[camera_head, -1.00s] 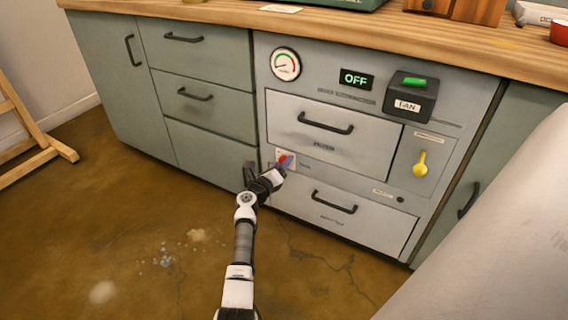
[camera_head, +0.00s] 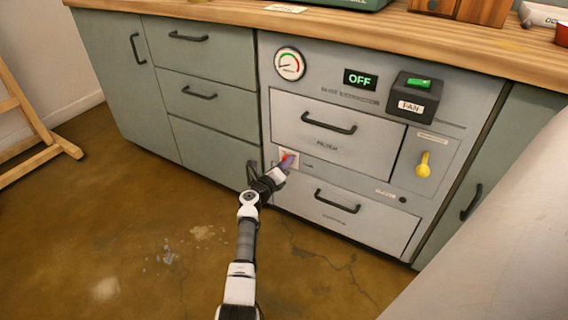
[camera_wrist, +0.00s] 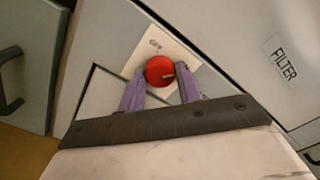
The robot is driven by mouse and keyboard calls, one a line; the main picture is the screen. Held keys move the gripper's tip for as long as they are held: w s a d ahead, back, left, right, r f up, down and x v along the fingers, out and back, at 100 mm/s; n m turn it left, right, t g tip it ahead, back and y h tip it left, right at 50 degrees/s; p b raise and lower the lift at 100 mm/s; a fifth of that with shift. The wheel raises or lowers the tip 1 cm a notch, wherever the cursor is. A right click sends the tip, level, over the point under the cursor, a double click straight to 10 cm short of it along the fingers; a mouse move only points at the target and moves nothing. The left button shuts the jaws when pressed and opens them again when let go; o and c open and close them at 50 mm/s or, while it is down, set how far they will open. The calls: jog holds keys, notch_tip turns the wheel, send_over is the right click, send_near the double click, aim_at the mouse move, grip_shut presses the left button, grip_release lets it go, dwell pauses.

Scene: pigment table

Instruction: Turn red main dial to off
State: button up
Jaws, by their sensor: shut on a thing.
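The red main dial (camera_wrist: 160,71) sits on a pale square plate on the grey panel, between the two drawers. In the wrist view its round face shows with a small pale mark at its right side, and the plate (camera_wrist: 178,45) looks tilted. My gripper (camera_wrist: 161,88) has its two purple fingers on either side of the dial, shut on it. In the head view my gripper (camera_head: 284,167) reaches the panel and covers part of the dial (camera_head: 287,158). The lettering on the plate is too small to read.
The display (camera_head: 361,79) above reads OFF in green. A round gauge (camera_head: 290,64), a black FAN box with a green switch (camera_head: 414,94) and a yellow lever (camera_head: 423,165) are on the panel. Drawer handles (camera_head: 337,201) stick out nearby. The floor in front is clear.

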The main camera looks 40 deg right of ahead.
jog(key=shift+n+p, duration=3.55)
jog(key=shift+n, duration=4.95)
jog(key=o, duration=1)
jog(key=shift+a, duration=0.1)
